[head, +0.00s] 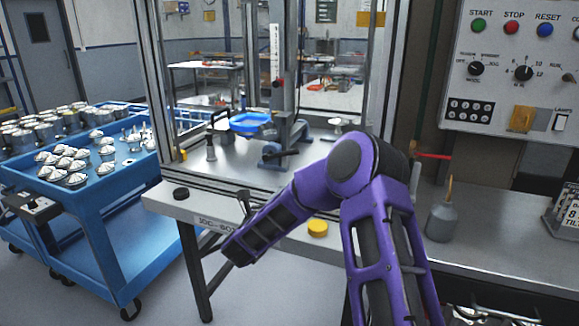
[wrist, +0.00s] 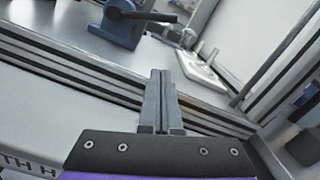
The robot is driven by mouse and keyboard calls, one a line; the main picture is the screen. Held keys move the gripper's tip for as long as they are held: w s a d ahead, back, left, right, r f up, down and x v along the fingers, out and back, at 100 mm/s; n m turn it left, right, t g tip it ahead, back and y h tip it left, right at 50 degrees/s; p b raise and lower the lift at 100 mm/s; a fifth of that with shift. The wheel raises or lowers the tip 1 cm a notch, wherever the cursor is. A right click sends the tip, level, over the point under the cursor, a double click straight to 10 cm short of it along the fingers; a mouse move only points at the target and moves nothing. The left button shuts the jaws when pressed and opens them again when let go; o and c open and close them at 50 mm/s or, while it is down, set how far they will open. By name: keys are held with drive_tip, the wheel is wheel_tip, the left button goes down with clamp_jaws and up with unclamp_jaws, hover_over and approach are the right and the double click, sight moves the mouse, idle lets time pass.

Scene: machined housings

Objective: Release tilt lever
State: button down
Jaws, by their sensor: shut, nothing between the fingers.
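The tilt lever, a black handle (head: 281,154), sticks out to the right from a blue pivot block (head: 269,162) low on the machine. The wrist view shows the lever (wrist: 138,14) at the upper left, on its blue block (wrist: 112,30). My gripper (wrist: 160,75) is shut and empty, its grey fingers together. It is apart from the lever, over the machine's front rails, with the lever beyond and to the left in the wrist view. In the head view my purple forearm reaches down to the left before the bench; the fingers are hard to make out there.
A blue dish (head: 250,122) sits above the pivot block. A pale plate with pins (wrist: 200,66) lies to the right. Metal frame rails (wrist: 70,65) edge the machine.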

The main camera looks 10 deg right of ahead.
sight(286, 153)
drive_tip(key=x, duration=1)
drive_tip(key=shift+s, duration=0.1)
drive_tip(key=shift+w+a+r, duration=0.1)
drive_tip(key=shift+w+r, duration=0.15)
drive_tip(key=shift+r, duration=0.35)
drive_tip(key=shift+w+a+r, duration=0.1)
drive_tip(key=shift+w+r, duration=0.15)
drive_tip(key=shift+r, duration=0.35)
drive_tip(key=shift+w+a+r+p, duration=0.15)
drive_tip(key=shift+w+r+p, duration=0.2)
drive_tip(key=shift+r, duration=0.3)
drive_tip(key=shift+r+n+b, duration=0.3)
drive_tip(key=shift+r+n, duration=0.2)
drive_tip(key=shift+n, duration=0.1)
drive_tip(key=shift+w+a+r+n, duration=0.1)
drive_tip(key=shift+a+r+n, duration=0.1)
drive_tip(key=shift+r+n, duration=0.45)
drive_tip(key=shift+w+a+r+n, duration=0.1)
drive_tip(key=shift+a+r+n, duration=0.1)
drive_tip(key=shift+r+n, duration=0.45)
drive_tip(key=w+a+r+n, duration=0.3)
drive_tip(key=a+r+n, duration=0.1)
drive_tip(key=n, duration=0.5)
drive_tip(key=shift+w+a+r+n+y+p, duration=0.2)
drive_tip(key=shift+a+r+n+y+p, duration=0.1)
drive_tip(key=shift+a+y+p, duration=0.25)
drive_tip(key=shift+a, duration=0.15)
